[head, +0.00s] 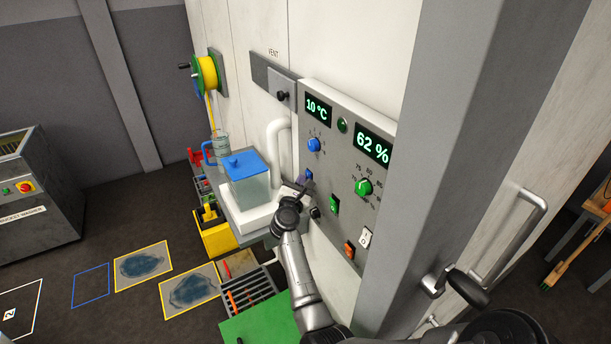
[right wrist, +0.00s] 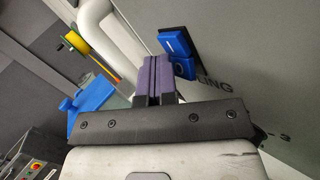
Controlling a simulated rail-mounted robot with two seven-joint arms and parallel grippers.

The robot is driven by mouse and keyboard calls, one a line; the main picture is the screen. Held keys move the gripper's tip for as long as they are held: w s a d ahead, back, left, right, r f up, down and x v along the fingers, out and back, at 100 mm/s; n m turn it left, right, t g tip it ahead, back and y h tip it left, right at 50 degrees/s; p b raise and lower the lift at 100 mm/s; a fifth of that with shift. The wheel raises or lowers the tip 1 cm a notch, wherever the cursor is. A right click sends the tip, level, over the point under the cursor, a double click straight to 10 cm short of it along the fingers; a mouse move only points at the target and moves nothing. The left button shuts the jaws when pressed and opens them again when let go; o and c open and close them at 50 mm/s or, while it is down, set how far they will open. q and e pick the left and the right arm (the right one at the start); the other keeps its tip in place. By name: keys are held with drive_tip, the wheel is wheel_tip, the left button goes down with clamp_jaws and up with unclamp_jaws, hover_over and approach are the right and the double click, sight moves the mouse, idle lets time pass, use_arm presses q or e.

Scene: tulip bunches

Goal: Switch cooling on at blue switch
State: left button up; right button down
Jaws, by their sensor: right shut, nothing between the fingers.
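The blue switch (head: 309,173) sits low on the left side of the grey control panel (head: 325,150). In the right wrist view the blue switch (right wrist: 175,44) is a rocker on a dark plate, beside lettering of which "LING" shows. My right gripper (head: 302,185) is close in front of the panel at the switch. In the wrist view its purple fingers (right wrist: 155,76) are shut and empty, with their tips just beside the switch. I cannot tell whether they touch it, or which way the rocker is set. My left gripper is not in view.
The panel also has a blue knob (head: 313,144), a green knob (head: 363,187), a green switch (head: 334,204), an orange switch (head: 350,249) and displays reading 10 °C and 62 %. A blue-lidded clear container (head: 247,180) stands left of the gripper. A door handle (head: 520,225) juts out at right.

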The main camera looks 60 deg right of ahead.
drive_tip(key=shift+w+a+f, duration=0.1)
drive_tip(key=shift+a, duration=0.05)
drive_tip(key=shift+w+a+f+b, duration=0.2)
drive_tip(key=shift+w+a+b, duration=0.15)
drive_tip(key=shift+a+b, duration=0.3)
drive_tip(key=a+b, duration=0.1)
drive_tip(key=w+a+f+b, duration=0.2)
drive_tip(key=b, duration=0.1)
drive_tip(key=shift+w+a, duration=0.25)
drive_tip(key=shift+a, duration=0.15)
idle(0.3)
